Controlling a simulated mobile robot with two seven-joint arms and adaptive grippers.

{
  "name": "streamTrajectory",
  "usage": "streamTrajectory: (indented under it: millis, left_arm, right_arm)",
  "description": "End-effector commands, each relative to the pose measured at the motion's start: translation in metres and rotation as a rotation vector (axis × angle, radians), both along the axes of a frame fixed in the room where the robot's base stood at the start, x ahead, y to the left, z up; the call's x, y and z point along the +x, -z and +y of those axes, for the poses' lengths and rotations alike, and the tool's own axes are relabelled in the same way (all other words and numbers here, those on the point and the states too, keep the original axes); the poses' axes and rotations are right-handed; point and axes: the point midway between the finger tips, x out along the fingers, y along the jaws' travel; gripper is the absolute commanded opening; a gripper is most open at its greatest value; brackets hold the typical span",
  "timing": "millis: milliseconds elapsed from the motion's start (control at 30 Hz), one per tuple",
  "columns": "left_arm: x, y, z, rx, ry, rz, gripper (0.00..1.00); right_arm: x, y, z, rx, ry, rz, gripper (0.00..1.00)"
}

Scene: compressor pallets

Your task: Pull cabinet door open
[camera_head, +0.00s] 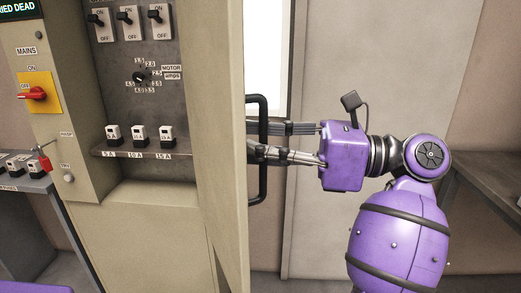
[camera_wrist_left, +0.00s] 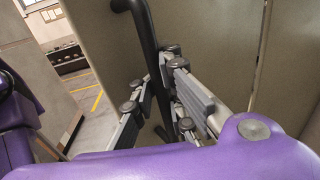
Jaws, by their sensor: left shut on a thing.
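The beige cabinet door (camera_head: 222,130) stands swung out from the cabinet (camera_head: 85,215), seen nearly edge-on, with the switch panel (camera_head: 140,80) behind it exposed. A black bar handle (camera_head: 256,188) is on the door's right-hand face. My left gripper (camera_head: 264,140), purple with grey fingers, is shut on the handle at about mid-height. My right gripper is not in view.
The panel carries switches, a dial and several small blocks on a ledge (camera_head: 150,155). A red switch on a yellow plate (camera_head: 38,93) is at left. Side tables (camera_head: 25,184) stand at left and right. Bare floor shows beyond the door in the left wrist view.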

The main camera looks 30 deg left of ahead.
Motion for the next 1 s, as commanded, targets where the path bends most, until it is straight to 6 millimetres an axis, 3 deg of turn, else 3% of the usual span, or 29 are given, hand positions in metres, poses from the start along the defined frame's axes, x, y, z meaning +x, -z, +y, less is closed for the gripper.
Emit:
streamTrajectory:
  millis: [633, 667, 800, 1000]
  left_arm:
    - [-0.0002, 0.0027, -0.0011, -0.005, -0.001, -0.003, 0.00]
    - [-0.0001, 0.0026, -0.0011, -0.005, -0.001, -0.003, 0.12]
    - [0.0002, 0.0020, -0.0006, -0.004, 0.000, -0.003, 0.30]
    - [0.0004, 0.0015, 0.0003, -0.003, 0.000, -0.002, 0.30]
  right_arm:
    - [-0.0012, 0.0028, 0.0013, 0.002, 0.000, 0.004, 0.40]
    - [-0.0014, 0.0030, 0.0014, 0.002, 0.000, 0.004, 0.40]
    - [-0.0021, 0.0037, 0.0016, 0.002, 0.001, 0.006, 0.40]
    - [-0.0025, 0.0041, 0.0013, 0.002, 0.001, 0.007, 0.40]
